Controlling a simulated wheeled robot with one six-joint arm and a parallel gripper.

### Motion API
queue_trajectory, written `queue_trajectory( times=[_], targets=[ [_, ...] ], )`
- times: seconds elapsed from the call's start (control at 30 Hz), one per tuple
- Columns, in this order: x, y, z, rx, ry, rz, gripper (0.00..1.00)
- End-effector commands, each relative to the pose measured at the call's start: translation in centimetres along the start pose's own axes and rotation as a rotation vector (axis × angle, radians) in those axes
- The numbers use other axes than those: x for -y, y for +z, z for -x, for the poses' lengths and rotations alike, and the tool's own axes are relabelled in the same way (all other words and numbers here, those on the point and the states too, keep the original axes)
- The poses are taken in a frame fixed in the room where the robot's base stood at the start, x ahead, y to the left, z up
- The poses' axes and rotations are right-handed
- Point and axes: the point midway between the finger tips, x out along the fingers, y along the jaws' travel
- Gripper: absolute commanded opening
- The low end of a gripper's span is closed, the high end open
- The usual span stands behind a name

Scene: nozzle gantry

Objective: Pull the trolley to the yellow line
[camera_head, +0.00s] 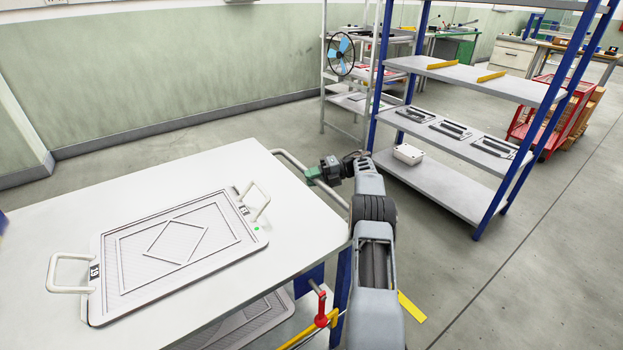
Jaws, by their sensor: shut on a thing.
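The trolley (200,155) has a white top and blue legs, and stands at the lower left. A grey tube handle (285,156) sticks out from its far right edge. My gripper (320,174) is shut on this handle, at a green part of it; the fingertips are small and partly hidden. My arm reaches up from the bottom, just right of the trolley. A short piece of the yellow line (412,307) shows on the floor right of my arm; my arm may hide more of it.
A tray (255,239) with two white handles lies on the trolley top. A red lever on a yellow bar (321,310) is by the trolley's near right leg. A blue-post shelf (440,189) stands beyond my gripper. Grey floor is clear at the lower right.

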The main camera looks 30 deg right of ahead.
Motion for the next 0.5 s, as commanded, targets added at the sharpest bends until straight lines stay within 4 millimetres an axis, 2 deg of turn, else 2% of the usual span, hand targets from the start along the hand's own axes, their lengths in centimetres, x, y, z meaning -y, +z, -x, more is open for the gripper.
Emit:
queue_trajectory(
  times=[0.03, 0.07, 0.1, 0.3, 0.5],
  targets=[
    [-0.06, 0.21, 0.32, 0.016, -0.002, 0.004, 0.0],
    [-0.06, 0.21, 0.37, 0.017, -0.002, 0.004, 0.27],
    [-0.05, 0.21, 0.4, 0.017, -0.002, 0.004, 0.31],
    [-0.1, 0.17, 0.14, 0.011, -0.001, 0.004, 0.5],
    [-0.14, 0.15, -0.04, 0.007, -0.001, 0.004, 0.51]
  ],
)
